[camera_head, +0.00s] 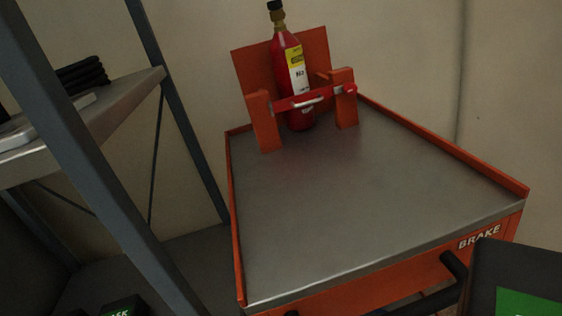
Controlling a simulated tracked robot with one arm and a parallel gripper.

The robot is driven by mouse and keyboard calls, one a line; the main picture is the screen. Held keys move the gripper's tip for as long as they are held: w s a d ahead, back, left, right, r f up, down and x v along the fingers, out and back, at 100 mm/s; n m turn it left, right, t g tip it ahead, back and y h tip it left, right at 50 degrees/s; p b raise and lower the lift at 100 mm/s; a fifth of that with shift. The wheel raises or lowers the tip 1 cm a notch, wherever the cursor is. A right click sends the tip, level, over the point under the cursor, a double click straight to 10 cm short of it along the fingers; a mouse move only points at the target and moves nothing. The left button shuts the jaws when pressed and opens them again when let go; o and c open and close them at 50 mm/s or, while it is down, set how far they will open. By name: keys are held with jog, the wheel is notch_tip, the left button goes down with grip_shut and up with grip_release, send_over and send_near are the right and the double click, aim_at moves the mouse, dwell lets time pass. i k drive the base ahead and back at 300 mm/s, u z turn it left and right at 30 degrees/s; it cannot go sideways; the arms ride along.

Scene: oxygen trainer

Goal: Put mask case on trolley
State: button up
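The trolley (370,215) has a bare grey metal top with orange rims and stands in the middle of the view. A dark case with a green label (125,306) is partly in view at the bottom left, low by the rack; its label ends in "SK". A larger dark box with a green panel (520,265) cuts into the bottom right corner, in front of the trolley's near right corner. I cannot tell whether it is a mask case or what supports it. My gripper is not in view.
A red bottle (291,75) stands upright in an orange holder (263,120) at the trolley's back. A grey rack (85,165) stands at left, with a black coil (82,74) on its shelf. A black handle (455,270) is at the trolley's front, below "BRAKE".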

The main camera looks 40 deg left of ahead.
aim_at(357, 196)
jog(key=u, duration=0.15)
jog(key=i, duration=0.85)
jog(key=u, duration=0.1)
